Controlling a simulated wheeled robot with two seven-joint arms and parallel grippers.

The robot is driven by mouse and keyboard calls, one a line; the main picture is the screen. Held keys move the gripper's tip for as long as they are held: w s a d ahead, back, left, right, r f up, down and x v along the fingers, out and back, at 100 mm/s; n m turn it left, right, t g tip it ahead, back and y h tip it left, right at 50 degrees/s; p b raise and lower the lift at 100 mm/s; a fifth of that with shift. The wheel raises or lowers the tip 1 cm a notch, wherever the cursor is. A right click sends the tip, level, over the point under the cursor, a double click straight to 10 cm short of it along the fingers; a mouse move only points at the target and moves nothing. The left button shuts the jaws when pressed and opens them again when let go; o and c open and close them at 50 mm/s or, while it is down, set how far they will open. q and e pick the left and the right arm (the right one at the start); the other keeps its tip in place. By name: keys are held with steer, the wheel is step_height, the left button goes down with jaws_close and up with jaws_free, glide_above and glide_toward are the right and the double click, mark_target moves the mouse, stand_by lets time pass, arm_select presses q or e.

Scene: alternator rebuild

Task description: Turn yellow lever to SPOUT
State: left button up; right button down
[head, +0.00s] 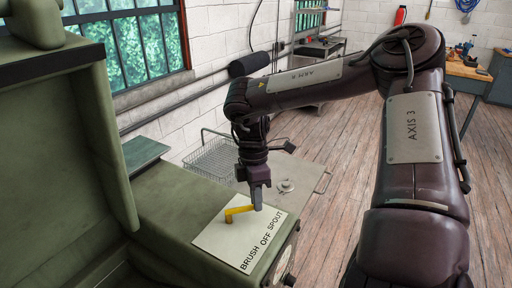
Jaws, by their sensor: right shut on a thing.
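The yellow lever (238,210) sits on a pale label plate (215,236) on top of a green machine (168,216). The plate reads BRUSH, OFF, SPOUT along its front right edge. The lever's long part runs across the plate, with a short bent end at its left. My right gripper (258,207) points down from above and is shut on the right end of the lever. Its fingertips hide that end, and I cannot tell exactly which word the lever points to. My left gripper is not in view.
A wire basket (210,158) and a grey metal surface with a small round fitting (286,186) lie behind the plate. The machine's tall green raised part (65,150) stands at left. Wooden floor is open at right, with a workbench (468,72) far back.

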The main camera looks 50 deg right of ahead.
stand_by(0.3)
steer(key=c, duration=1.4)
jaws_free()
step_height(320, 180, up, 8)
steer(key=w+b, duration=0.1)
steer(key=shift+w+d+f, duration=0.15)
steer(key=shift+w+d, duration=0.05)
steer(key=shift+d, duration=0.25)
